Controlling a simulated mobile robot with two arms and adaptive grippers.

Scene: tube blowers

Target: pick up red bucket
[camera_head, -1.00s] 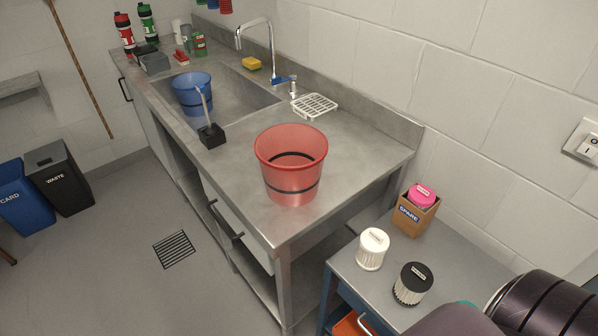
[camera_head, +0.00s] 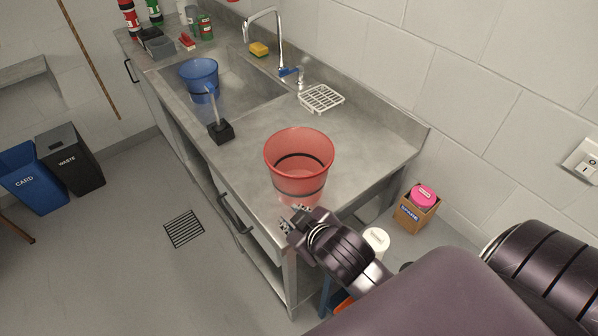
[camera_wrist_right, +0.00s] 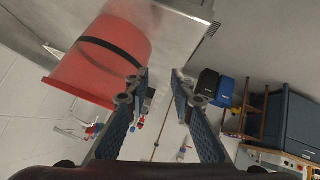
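The red bucket (camera_head: 299,163) stands upright on the front part of the steel counter, with a dark band around it. It also shows in the right wrist view (camera_wrist_right: 108,58), at the upper left beside the fingers. My right gripper (camera_head: 297,222) is at the counter's front edge, just in front of the bucket's lower part in the head view. In the right wrist view its two fingers (camera_wrist_right: 160,78) are apart with nothing between them. Whether a finger touches the bucket I cannot tell. My left gripper is not in view.
A black block with a handle (camera_head: 220,131) stands left of the bucket by the sink, which holds a blue bucket (camera_head: 199,78). A white rack (camera_head: 321,98) lies behind. A spare box (camera_head: 416,211) and white filter (camera_head: 376,241) are at the right.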

